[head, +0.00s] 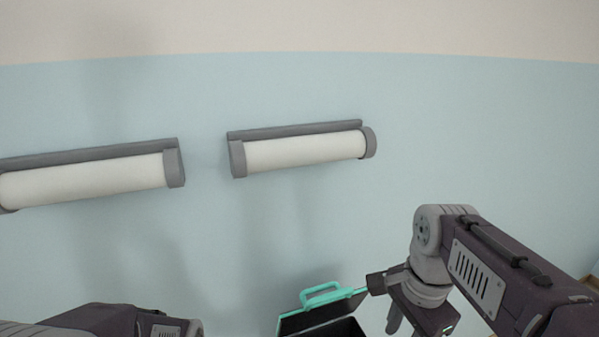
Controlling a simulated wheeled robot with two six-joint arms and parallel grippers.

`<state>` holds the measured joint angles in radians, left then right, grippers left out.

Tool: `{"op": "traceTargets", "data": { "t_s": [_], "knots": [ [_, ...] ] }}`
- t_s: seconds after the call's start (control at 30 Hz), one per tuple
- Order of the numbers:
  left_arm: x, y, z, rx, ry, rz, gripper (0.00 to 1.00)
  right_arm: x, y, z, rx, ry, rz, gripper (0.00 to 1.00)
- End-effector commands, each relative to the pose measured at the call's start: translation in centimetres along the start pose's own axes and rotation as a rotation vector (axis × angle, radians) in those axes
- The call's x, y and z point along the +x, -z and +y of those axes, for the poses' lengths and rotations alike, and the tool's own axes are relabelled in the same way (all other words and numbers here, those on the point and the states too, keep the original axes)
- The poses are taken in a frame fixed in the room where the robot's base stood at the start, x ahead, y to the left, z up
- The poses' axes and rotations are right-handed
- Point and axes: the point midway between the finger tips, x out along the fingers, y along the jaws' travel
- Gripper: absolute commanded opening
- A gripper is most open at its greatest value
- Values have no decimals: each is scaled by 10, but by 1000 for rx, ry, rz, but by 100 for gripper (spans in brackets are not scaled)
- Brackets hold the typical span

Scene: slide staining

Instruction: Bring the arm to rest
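My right arm (490,270) comes in from the lower right and bends at a grey joint. Its lower end is at the bottom of the head view, close beside a dark case. A small grey prong (393,318) there may be part of my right gripper; whether it is open or shut cannot be made out. My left arm (100,320) shows only as a dark link with a grey end along the bottom left edge. My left gripper is out of the picture.
The open dark case (318,316) with a teal handle is cut off by the bottom edge, left of my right arm's end. Two white rolls in grey holders, a left one (85,181) and a right one (305,150), hang on the pale blue wall (215,95).

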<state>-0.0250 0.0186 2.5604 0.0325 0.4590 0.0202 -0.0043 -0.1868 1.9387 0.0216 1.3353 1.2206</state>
Motion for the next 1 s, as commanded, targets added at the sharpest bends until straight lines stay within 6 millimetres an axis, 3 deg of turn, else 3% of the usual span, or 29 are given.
{"op": "traceTargets", "data": {
  "t_s": [0.03,0.17,0.33,0.57,0.67,0.8,0.87,1.0],
  "knots": [
    [12,-1,0,0,0,0,36,13,0,0,-1,-3,-1,36],
    [29,-3,-1,0,0,0,36,35,-1,2,-3,-23,-9,36],
    [52,-5,-1,0,0,0,36,77,-6,16,-5,-94,-34,36],
    [93,-10,-2,0,0,0,36,168,-13,36,-104,-169,-71,36],
    [115,-12,-2,0,0,0,36,222,-16,47,-247,-178,-90,36],
    [139,-14,-3,0,0,0,36,300,-21,65,-631,-130,-98,36],
    [134,-14,-3,0,0,0,36,309,-20,65,-814,-84,-74,36],
    [131,-13,-3,0,0,1,36,314,-12,44,-1105,11,21,36]
  ]
}}
